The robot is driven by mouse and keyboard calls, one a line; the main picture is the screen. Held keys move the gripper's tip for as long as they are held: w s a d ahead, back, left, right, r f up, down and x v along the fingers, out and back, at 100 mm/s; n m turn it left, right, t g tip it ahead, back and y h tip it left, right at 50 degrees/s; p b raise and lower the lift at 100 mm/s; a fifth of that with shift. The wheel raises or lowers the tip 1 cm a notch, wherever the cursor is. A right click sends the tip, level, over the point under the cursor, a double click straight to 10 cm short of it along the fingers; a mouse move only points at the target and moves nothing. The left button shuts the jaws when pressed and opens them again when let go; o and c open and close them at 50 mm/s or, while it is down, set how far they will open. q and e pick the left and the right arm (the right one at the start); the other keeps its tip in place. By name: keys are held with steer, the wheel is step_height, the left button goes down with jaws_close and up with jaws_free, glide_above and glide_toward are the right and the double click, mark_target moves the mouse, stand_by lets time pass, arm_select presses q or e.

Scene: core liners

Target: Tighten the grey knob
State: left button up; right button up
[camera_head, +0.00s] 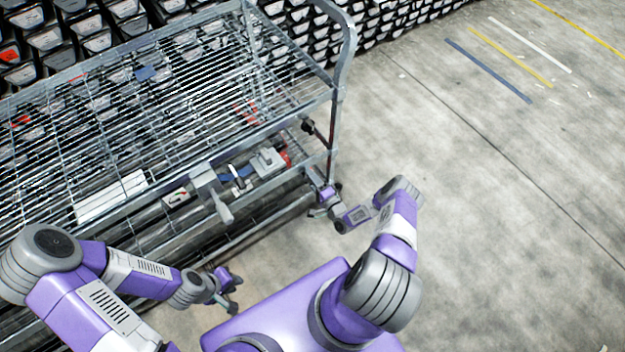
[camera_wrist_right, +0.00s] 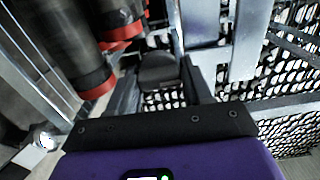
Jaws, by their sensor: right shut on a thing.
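The grey knob (camera_wrist_right: 159,68) is a dark rounded piece between the fingers of my right gripper (camera_wrist_right: 163,88) in the right wrist view. The fingers press on it from both sides. In the head view my right gripper (camera_head: 318,208) is low beside the cart's right end post, and I cannot make out the knob there. My left gripper (camera_head: 235,294) is near the cart's lower front edge, with its fingers apart and nothing seen between them.
A metal wire-shelf cart (camera_head: 338,90) fills the left and middle. Its lower level holds a grey device with a red part (camera_head: 268,162). Dark cylinders with red bands (camera_wrist_right: 92,80) are close on the left in the wrist view.

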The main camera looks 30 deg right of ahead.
steer(key=o, duration=1)
steer(key=shift+c, duration=0.2)
steer(key=shift+s, duration=0.15)
steer(key=s+p, duration=0.1)
steer(key=s, duration=0.6)
steer(key=shift+s+d+p, duration=0.2)
steer(key=shift+d+p, duration=0.1)
steer(key=shift+p, duration=0.05)
